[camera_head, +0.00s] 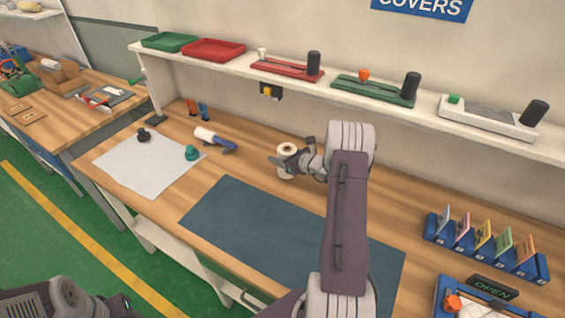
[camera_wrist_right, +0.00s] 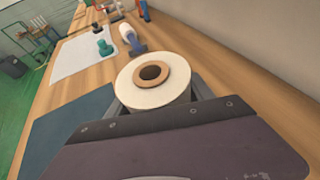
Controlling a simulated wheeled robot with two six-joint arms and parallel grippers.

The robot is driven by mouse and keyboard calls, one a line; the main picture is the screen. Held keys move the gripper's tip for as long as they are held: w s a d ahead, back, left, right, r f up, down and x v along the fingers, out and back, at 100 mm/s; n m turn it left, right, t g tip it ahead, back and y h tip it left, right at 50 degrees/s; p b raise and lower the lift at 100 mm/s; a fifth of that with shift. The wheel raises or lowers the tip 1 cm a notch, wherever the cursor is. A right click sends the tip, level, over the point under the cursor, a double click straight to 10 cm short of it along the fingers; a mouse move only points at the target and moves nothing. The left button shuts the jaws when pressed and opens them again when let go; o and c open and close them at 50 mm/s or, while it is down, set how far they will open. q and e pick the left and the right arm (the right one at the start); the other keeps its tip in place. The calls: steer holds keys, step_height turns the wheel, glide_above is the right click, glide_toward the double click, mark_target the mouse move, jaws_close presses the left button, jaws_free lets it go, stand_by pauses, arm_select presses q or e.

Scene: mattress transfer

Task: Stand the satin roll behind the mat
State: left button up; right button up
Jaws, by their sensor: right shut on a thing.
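The satin roll (camera_head: 289,149) is a white roll with a brown core. It is upright, its core facing up, beyond the far edge of the dark blue mat (camera_head: 235,215). My right gripper (camera_head: 283,160) is shut on the roll, which also shows between its fingers in the right wrist view (camera_wrist_right: 143,95). The mat shows at the left of that view (camera_wrist_right: 65,130). My arm hides part of the mat and of the roll's lower side. Whether the roll's base touches the table cannot be told. My left gripper is not clearly seen.
A white sheet (camera_head: 135,170) with a dark stamp and a teal stamp (camera_head: 192,153) lies to the left. A blue-handled roller (camera_head: 215,140) lies between it and the roll. A blue card rack (camera_head: 480,248) stands at right. A shelf (camera_head: 370,105) runs along the wall behind.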

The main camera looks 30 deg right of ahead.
step_height(320, 180, down, 3)
steer(key=shift+w+d+f, duration=0.1)
steer(key=shift+f, duration=0.3)
steer(key=o, duration=1.8)
steer(key=shift+c, duration=0.2)
steer(key=shift+r, duration=0.35)
steer(key=v, duration=1.2)
steer(key=shift+b, duration=0.4)
steer(key=shift+f, duration=0.15)
